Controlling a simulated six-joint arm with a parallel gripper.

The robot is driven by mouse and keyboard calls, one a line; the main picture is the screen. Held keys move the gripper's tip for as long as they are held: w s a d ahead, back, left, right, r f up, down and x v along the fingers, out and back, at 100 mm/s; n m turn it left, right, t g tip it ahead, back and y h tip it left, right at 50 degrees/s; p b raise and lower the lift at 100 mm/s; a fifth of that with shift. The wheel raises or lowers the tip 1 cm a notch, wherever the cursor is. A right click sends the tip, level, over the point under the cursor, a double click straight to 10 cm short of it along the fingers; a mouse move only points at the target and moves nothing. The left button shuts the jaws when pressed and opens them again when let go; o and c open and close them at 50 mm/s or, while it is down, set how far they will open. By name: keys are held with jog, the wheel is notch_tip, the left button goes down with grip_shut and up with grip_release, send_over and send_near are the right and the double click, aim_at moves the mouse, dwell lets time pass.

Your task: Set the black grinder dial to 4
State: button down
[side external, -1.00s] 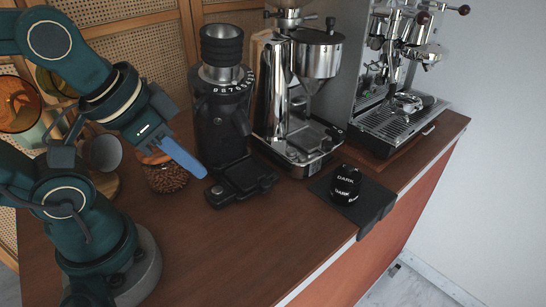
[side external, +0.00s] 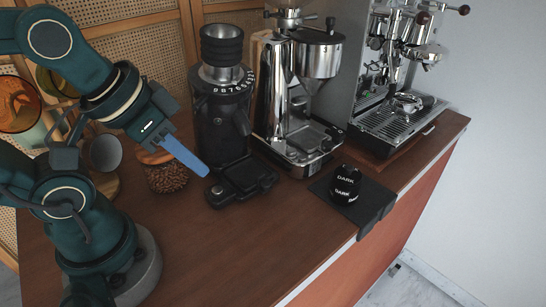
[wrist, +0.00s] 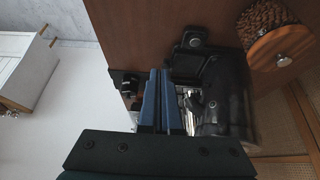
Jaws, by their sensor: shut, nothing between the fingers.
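The black grinder (side external: 222,130) stands upright on the brown counter, with a ribbed black hopper on top. Its dial (side external: 235,86) is a dark ring with white numbers below the silver collar. The numbers are too small to read surely, and no clear pointer shows. The grinder also shows in the wrist view (wrist: 228,105), where the dial numbers cannot be made out. My gripper (side external: 205,171) has blue fingers, shut and empty. In the side view it is left of the grinder, lower than the dial and apart from it. The wrist view shows the fingers (wrist: 160,72) side by side.
A bean jar with a wooden lid (side external: 160,170) stands left of the grinder, close behind my fingers. A chrome grinder (side external: 300,95) stands to its right, then an espresso machine (side external: 400,115). A stack labelled DARK (side external: 345,184) sits on a black mat (side external: 371,207). The front counter is clear.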

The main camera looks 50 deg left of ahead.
jog(key=c, duration=0.9)
grip_release()
jog(key=shift+s+f, duration=0.1)
jog(key=shift+s, duration=0.05)
jog(key=shift+o, duration=0.3)
jog(key=w+a+r+n+g+y, duration=0.1)
jog(key=w+a+r+n, duration=0.1)
jog(key=r, duration=0.4)
jog(key=shift+a+r+n+y, duration=0.2)
jog(key=shift+a+n+y, duration=0.2)
jog(key=shift+a+n, duration=0.5)
notch_tip(320, 180, up, 3)
jog(key=n+g+y, duration=0.1)
jog(key=n+y, duration=0.1)
send_over(199, 100)
jog(key=s+d, duration=0.2)
jog(key=shift+x, duration=2.4)
grip_shut()
